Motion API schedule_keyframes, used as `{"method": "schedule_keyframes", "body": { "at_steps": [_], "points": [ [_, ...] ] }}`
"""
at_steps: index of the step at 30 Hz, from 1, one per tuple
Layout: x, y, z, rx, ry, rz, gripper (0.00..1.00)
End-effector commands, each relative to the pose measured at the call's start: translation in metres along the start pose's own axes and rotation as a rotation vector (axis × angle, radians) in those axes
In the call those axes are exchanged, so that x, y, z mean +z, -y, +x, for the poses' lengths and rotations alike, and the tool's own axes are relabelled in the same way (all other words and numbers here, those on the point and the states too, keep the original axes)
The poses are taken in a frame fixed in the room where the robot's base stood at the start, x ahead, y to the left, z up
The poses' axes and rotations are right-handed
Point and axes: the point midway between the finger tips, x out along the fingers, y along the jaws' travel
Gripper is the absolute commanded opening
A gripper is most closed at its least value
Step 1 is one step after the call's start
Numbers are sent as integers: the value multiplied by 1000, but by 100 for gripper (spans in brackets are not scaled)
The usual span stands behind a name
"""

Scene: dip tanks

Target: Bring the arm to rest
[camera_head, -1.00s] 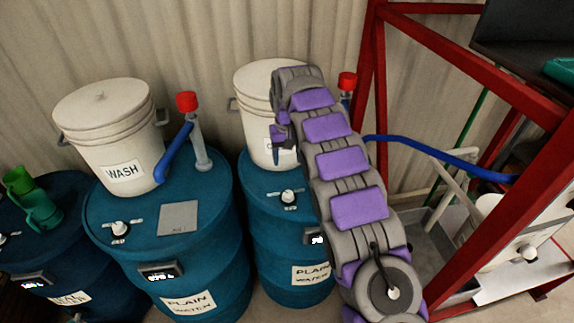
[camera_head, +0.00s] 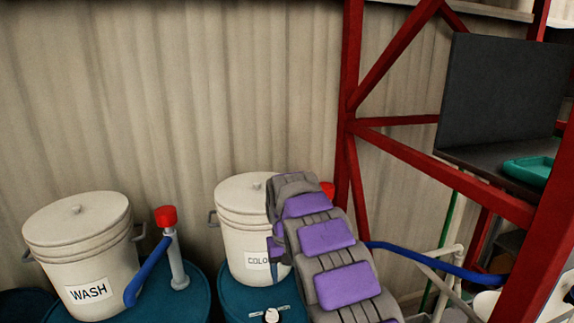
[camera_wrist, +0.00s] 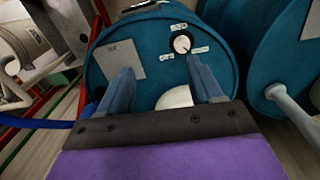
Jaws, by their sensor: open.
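My arm, grey with purple panels, rises from the bottom of the head view in front of a white lidded bucket labelled COLO, the rest of the label hidden (camera_head: 240,225). My gripper's end is mostly hidden behind the arm there. In the wrist view my gripper (camera_wrist: 162,92) shows two blue-grey fingers spread apart with nothing held between them. Beyond them is the top of a teal drum (camera_wrist: 150,55) with a white dial (camera_wrist: 181,43) and a grey plate (camera_wrist: 118,60). A white rounded thing shows between the fingers, partly hidden.
A white WASH bucket (camera_head: 85,250) stands at left beside a red-capped pipe (camera_head: 175,255) with a blue handle. A red steel frame (camera_head: 350,100) with a dark panel (camera_head: 495,100) and a green tray (camera_head: 528,170) stands at right. The corrugated wall is behind.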

Motion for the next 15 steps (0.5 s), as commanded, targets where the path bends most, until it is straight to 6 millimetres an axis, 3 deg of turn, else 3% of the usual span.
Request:
{"method": "schedule_keyframes", "body": {
  "at_steps": [6, 15],
  "points": [
    [61, -32, -17, 14, 23, 66, 65],
    [158, -58, -26, 14, 53, 139, 65]
  ]
}}
